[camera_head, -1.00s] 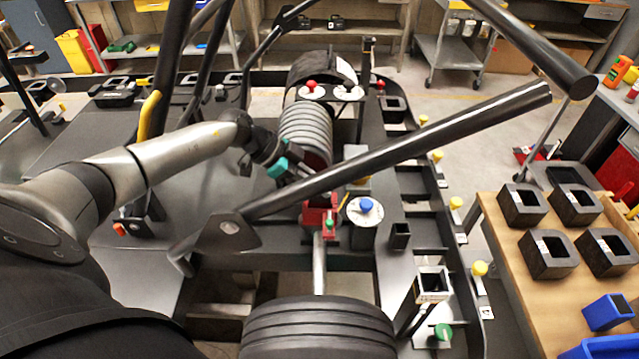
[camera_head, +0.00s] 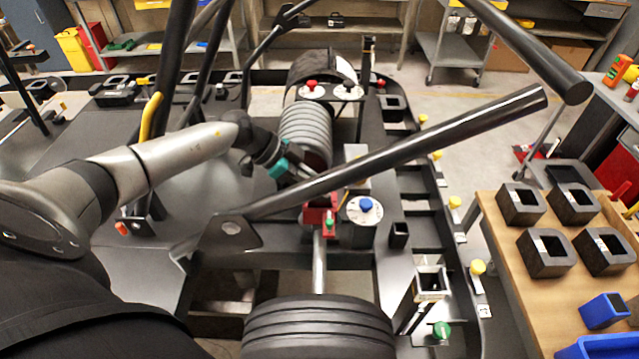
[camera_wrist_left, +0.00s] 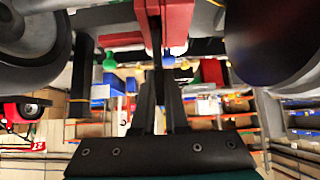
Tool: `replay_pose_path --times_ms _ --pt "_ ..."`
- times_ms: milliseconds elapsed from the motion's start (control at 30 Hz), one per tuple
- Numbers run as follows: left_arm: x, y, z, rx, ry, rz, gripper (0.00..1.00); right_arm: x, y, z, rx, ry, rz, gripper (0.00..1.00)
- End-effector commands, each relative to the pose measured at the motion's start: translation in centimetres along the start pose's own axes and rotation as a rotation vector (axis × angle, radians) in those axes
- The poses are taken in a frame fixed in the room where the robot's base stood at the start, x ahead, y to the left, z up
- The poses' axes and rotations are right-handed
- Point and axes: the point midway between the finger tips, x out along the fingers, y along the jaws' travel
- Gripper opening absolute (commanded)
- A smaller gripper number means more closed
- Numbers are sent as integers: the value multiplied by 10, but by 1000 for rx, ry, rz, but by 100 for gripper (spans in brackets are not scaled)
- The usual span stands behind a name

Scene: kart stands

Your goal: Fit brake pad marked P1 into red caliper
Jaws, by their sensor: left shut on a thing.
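The red caliper (camera_head: 318,212) sits on the kart's axle, partly behind a long dark bar in the head view. It fills the top middle of the left wrist view (camera_wrist_left: 178,22). My left gripper (camera_wrist_left: 158,82) is just at the caliper, with its fingers pointing into the caliper's slot. The fingers are shut on a thin dark piece (camera_wrist_left: 157,45), seen edge-on between the red walls. It looks like the brake pad, but no P1 mark is readable. How deep it sits is unclear. In the head view the fingertips are hidden behind the bar. My right gripper is not in view.
The long dark bar (camera_head: 420,145) crosses just above the caliper. A blue-topped knob (camera_head: 365,206) stands right of it, a tyre (camera_head: 318,330) in front. A wooden table (camera_head: 505,250) at right holds several black blocks and blue bins.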

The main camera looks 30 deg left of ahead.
Motion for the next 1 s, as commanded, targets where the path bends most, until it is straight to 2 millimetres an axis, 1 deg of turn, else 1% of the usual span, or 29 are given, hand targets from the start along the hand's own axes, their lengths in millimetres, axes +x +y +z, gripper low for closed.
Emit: replay_pose_path --times_ms 167,533,1000 --pt "0 0 -1 0 1 0 0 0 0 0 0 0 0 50" --pt "-1 0 -2 0 1 -1 0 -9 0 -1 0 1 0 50" --pt "0 0 0 0 1 -1 0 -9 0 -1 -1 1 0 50"
